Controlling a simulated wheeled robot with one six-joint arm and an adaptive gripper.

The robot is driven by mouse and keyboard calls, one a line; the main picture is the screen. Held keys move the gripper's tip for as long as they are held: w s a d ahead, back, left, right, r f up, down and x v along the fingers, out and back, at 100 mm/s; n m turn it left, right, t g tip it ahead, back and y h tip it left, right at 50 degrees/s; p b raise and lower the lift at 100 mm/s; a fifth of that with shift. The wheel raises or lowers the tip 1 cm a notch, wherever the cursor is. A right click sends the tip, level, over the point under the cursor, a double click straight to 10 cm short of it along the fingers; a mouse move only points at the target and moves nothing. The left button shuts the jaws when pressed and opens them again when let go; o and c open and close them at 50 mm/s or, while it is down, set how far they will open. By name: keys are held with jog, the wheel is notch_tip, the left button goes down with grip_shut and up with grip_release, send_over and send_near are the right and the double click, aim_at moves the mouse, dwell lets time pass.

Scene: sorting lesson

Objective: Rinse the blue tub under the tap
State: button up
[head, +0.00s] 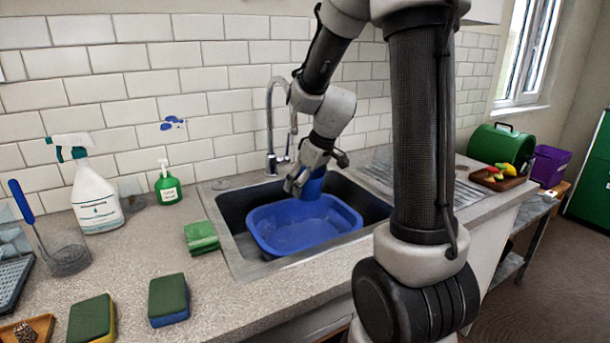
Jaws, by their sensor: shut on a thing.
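My gripper (300,184) points down over the sink and is shut on a small blue tub (314,186). The fingers and wrist cover part of this tub, so its full shape and its opening are hidden. It is above the far part of a larger blue basin (305,236), which sits in the dark sink (236,205). The chrome tap (270,125) rises behind the sink, left of my gripper. Its curved spout is partly hidden by my arm. I cannot make out any running water.
Left of the sink are green cloths (201,237), a green soap bottle (167,186), a spray bottle (95,195) and sponges (168,299). A ribbed drainer (465,193) lies right. Beyond it are a food tray (498,180), a green case (500,145) and a purple box (550,165).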

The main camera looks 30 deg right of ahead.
aim_at(307, 182)
dwell(0.6)
jog(key=shift+s+a+r, duration=0.3)
jog(key=shift+s+r, duration=0.4)
jog(key=shift+s, duration=0.05)
jog(key=shift+s+a+r, duration=0.35)
jog(key=shift+s+r, duration=0.3)
jog(key=shift+s, duration=0.15)
jog(key=shift+s+a+r, duration=0.3)
jog(key=shift+s+r, duration=0.4)
jog(key=shift+s, duration=0.05)
